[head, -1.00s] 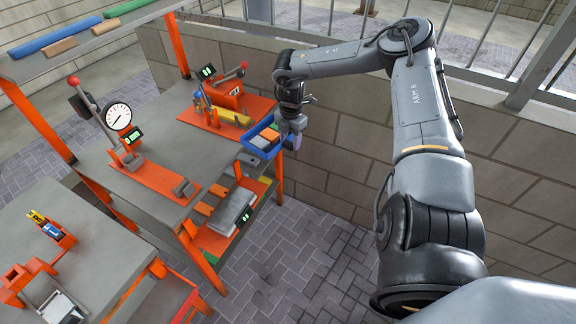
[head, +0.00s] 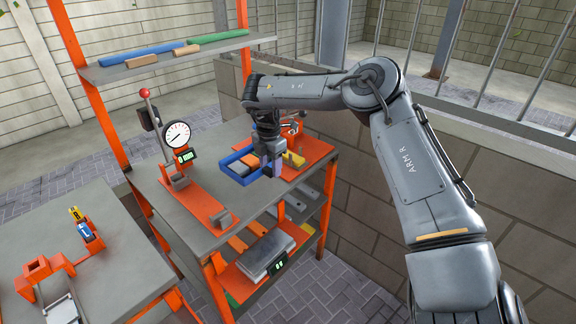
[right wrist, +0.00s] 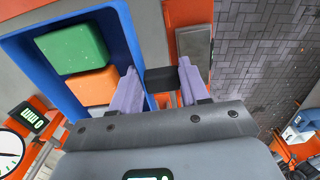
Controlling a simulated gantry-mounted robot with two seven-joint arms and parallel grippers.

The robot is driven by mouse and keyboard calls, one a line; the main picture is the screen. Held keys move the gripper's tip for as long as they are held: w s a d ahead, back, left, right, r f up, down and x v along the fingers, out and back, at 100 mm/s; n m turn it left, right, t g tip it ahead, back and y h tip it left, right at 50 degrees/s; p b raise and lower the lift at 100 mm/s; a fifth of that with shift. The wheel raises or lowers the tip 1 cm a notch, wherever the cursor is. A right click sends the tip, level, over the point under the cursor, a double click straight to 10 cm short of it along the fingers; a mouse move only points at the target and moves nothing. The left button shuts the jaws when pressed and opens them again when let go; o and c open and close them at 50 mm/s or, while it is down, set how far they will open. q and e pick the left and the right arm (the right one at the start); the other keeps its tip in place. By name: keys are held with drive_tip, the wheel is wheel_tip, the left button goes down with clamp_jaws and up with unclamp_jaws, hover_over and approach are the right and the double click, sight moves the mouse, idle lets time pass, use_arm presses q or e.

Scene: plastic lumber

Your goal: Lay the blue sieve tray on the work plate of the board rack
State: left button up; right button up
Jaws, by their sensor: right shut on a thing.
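The blue sieve tray (head: 231,174) is at my right gripper, over the grey work plate (head: 203,205) of the orange-framed board rack (head: 84,75). I cannot tell whether its underside touches the plate. My right gripper (head: 269,168) points down at the tray's right side and is shut on it. In the right wrist view the tray (right wrist: 40,75) fills the upper left, with a green block and an orange block inside. There the gripper's two pale fingers (right wrist: 158,85) flank a dark piece beside the tray wall. My left gripper is not in view.
A dial gauge stand (head: 177,134) on an orange base stands left of the tray. An orange fixture (head: 310,150) is right of it. A grey scale (head: 266,256) sits on the shelf below. A lower grey table (head: 110,255) is at left. Brick walls stand behind and right.

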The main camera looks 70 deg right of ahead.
drive_tip(key=shift+w+a, duration=0.3)
drive_tip(key=shift+w, duration=0.15)
drive_tip(key=shift+a, duration=0.1)
drive_tip(key=shift+f+b, duration=0.85)
drive_tip(key=shift+f, duration=0.65)
drive_tip(key=shift+f+b, duration=1.8)
drive_tip(key=shift+f, duration=1.05)
drive_tip(key=shift+f, duration=0.2)
drive_tip(key=shift+f+b, duration=0.45)
drive_tip(key=shift+f, duration=0.05)
